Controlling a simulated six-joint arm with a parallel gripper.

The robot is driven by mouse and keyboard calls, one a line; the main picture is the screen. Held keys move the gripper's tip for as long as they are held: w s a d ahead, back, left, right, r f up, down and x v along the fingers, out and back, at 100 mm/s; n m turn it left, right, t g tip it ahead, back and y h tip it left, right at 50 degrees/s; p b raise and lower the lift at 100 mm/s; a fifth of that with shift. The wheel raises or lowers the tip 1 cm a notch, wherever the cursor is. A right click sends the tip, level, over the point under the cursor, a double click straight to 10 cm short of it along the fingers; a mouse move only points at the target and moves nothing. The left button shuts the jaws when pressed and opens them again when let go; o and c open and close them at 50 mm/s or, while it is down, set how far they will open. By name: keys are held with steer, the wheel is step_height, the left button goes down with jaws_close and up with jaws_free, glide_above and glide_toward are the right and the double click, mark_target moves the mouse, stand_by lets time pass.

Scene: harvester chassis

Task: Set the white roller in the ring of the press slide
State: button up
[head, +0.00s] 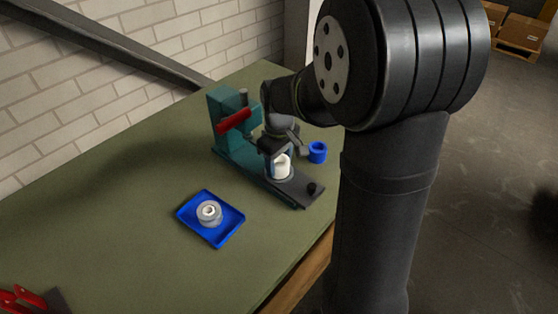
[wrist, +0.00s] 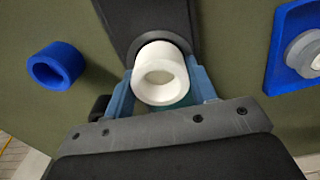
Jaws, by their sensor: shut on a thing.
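The white roller (wrist: 160,88) is a short hollow cylinder, held upright between the two blue-grey fingers of my gripper (wrist: 161,93). In the head view the roller (head: 282,168) is over the dark press slide (head: 297,188), with my gripper (head: 275,163) around it. In the wrist view the dark ring (wrist: 160,36) of the slide shows as an arc behind the roller's far side. The roller hides the rest of the ring. I cannot tell whether the roller's lower end is in the ring or just above it.
The teal press (head: 222,104) with a red handle (head: 234,120) stands behind the slide. A blue ring-shaped part (head: 318,152) stands to the right. A blue tray (head: 229,232) holding a grey-white part (head: 209,213) lies at front left.

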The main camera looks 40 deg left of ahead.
steer(key=shift+f, duration=0.1)
steer(key=o, duration=1.1)
step_height(320, 180, up, 17)
steer(key=shift+r, duration=0.2)
step_height(320, 180, down, 18)
steer(key=shift+r, duration=0.25)
stand_by(0.5)
